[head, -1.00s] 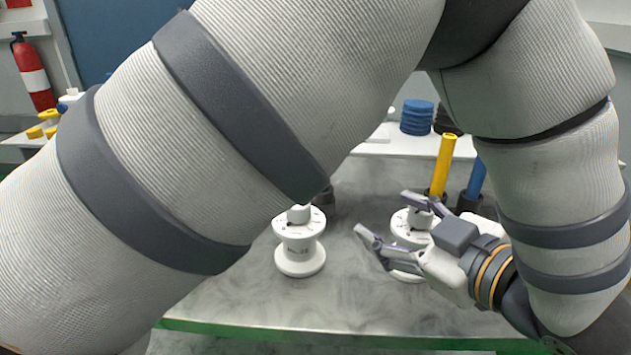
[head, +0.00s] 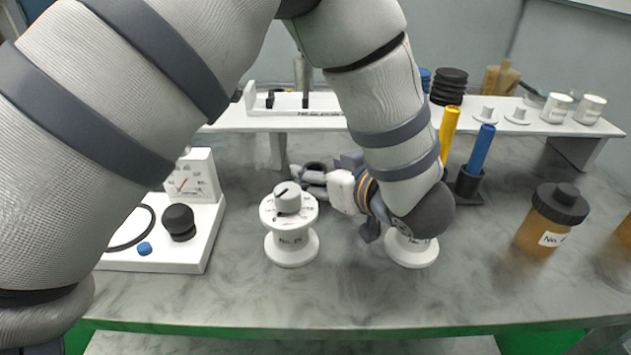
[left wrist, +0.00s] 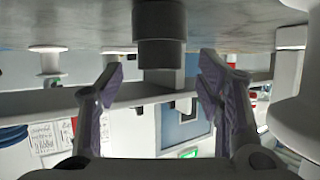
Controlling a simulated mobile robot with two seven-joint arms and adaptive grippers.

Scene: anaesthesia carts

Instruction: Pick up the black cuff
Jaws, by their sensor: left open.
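A short dark cylinder, apparently the black cuff (head: 315,166), stands on the grey table behind the left white dial spool. It is partly hidden by the fingers of my left gripper (head: 306,179). In the left wrist view, which is upside down, the dark cylinder (left wrist: 160,52) shows upright between the two open fingers, with space on both sides. My left gripper (left wrist: 161,72) is open and holds nothing; I cannot tell how deep the cylinder is between the fingers. My right gripper is not in view.
The white dial spool (head: 290,225) stands in front of the gripper; another (head: 412,250) is under my forearm. A yellow tube (head: 449,132) and a blue tube (head: 481,148) stand right. A white shelf (head: 380,118) runs behind. An amber jar (head: 543,230) is at right.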

